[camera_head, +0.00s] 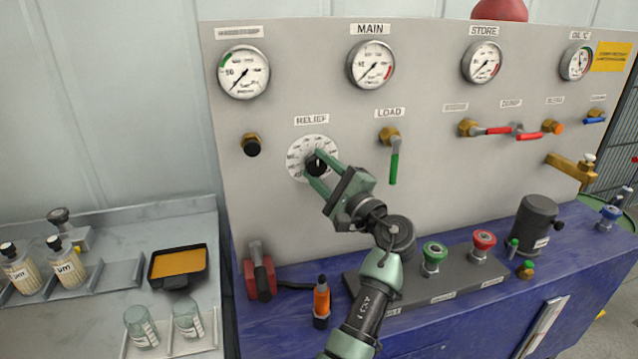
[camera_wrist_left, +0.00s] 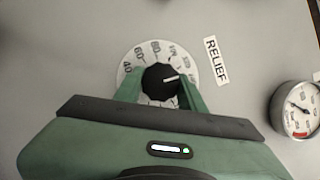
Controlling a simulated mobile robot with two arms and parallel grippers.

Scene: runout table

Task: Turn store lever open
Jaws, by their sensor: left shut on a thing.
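A lever with a red handle (camera_head: 490,131) on a brass valve is on the panel below the STORE gauge (camera_head: 482,62). Its handle points right, roughly level. The label above it is too blurred to read surely. My left gripper (camera_head: 318,172) is away to the left of it, shut on the black RELIEF knob (camera_head: 317,160). In the left wrist view the fingers stand on both sides of the knob (camera_wrist_left: 161,80), and its white mark points right toward the dial's edge. My right gripper is not in view.
The LOAD lever (camera_head: 394,168) has a green handle hanging down, just right of my left gripper. A second red lever (camera_head: 528,136) is right of the first. Red and green knobs (camera_head: 484,243) and an orange-black tool (camera_head: 321,302) stand on the blue bench (camera_head: 450,325).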

